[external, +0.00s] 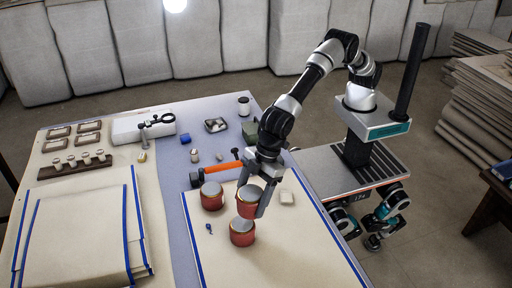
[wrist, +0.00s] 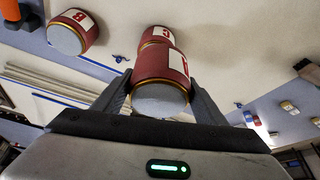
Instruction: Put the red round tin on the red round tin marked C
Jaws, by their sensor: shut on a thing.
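My gripper (external: 253,193) is shut on a red round tin (external: 248,202) with a grey lid and gold rim. The held tin fills the space between the fingers in the wrist view (wrist: 160,92). Another red round tin (external: 242,236) stands below it on the cream cloth; its white label reads C in the wrist view (wrist: 157,36). The held tin overlaps this tin in both views, so I cannot tell whether they touch. A third red tin (external: 211,200), marked B in the wrist view (wrist: 75,32), stands to the left.
An orange-handled hammer-like tool (external: 221,167) lies behind the tins. Folded cloth (external: 80,235) covers the left.

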